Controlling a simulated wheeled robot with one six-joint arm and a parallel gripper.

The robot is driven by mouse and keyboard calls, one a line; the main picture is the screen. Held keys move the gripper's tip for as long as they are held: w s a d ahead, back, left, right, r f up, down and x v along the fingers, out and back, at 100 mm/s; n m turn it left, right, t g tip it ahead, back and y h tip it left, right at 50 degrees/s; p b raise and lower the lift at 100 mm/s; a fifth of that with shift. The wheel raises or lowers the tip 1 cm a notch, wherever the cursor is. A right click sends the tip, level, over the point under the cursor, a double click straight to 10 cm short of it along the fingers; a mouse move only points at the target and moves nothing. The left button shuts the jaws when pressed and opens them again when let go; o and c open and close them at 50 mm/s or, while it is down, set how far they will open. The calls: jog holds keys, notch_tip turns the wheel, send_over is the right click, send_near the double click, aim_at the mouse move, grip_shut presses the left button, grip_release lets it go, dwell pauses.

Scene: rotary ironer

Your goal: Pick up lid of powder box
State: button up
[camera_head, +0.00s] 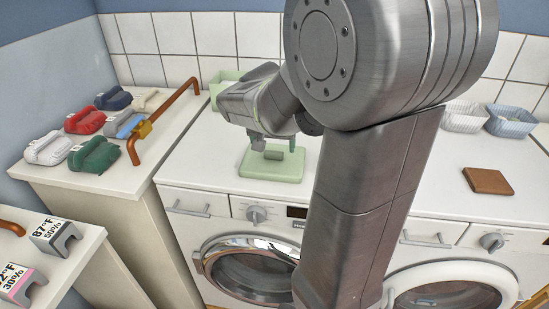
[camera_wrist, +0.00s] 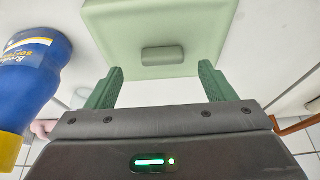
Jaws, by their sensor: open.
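The lid (camera_head: 272,172) is a pale green square plate with a small raised handle (camera_head: 274,155). It lies flat on the white top above the left washing machine. In the wrist view the lid (camera_wrist: 112,28) fills the upper middle, with its handle (camera_wrist: 166,54) just beyond my fingertips. My gripper (camera_head: 275,146) is open and empty over the lid, its green fingers apart. In the wrist view my gripper (camera_wrist: 161,72) has one finger to each side of the handle's line. A pale green open box (camera_head: 222,86) stands behind my arm, partly hidden.
A blue bottle (camera_wrist: 30,65) with a yellow cap is close left in the wrist view. Two baskets (camera_head: 465,118) (camera_head: 510,122) and a brown slab (camera_head: 487,180) are on the right.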

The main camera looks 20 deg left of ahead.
aim_at(274, 151)
jog(key=shift+x, duration=1.95)
jog(key=shift+w+a, duration=0.1)
jog(key=shift+a, duration=0.1)
jog(key=shift+c, duration=0.3)
jog(key=c, duration=1)
jog(key=shift+r, duration=0.15)
